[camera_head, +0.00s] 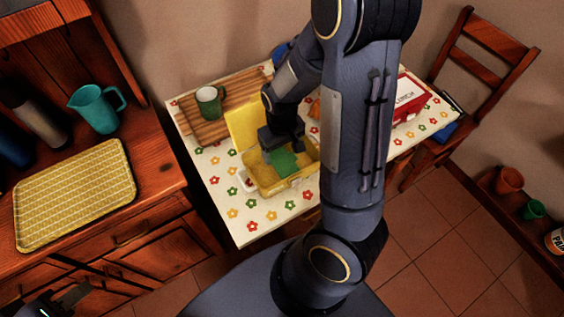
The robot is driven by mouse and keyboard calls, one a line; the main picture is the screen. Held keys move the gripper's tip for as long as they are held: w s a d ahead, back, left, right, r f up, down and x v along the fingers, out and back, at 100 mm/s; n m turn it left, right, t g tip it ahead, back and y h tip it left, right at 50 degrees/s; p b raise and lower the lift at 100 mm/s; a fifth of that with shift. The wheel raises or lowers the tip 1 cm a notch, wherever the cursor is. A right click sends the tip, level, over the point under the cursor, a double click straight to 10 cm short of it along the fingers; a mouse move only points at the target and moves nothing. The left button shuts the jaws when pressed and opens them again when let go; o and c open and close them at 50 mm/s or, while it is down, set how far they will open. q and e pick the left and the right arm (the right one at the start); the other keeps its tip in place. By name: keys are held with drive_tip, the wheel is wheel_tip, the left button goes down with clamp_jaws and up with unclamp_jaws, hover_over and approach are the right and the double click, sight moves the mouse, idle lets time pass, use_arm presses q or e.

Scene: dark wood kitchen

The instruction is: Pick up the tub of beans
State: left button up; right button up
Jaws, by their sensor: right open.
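A small white tub (246,181) with something reddish in it stands at the left side of an open yellow box (290,184) on the table; I cannot tell for certain that it is the tub of beans. A green item (284,163) lies inside the box. My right gripper (281,147) points down over the box, above the green item. It is open, and its fingertips are partly hidden by its own body. My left gripper (66,301) is at the bottom left edge by the cabinet, cut off and dark.
The flowered table (233,222) also bears a green mug (209,102) on a wooden board (189,126) and a red box (408,98). A yellow tray (75,193) and a teal pitcher (97,107) are on the left counter. A chair (484,62) stands at right.

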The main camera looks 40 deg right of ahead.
sight(282, 162)
drive_tip(key=f, duration=0.7)
drive_tip(key=shift+w+d+f, duration=0.25)
drive_tip(key=shift+d+f, duration=0.05)
drive_tip(key=c, duration=1)
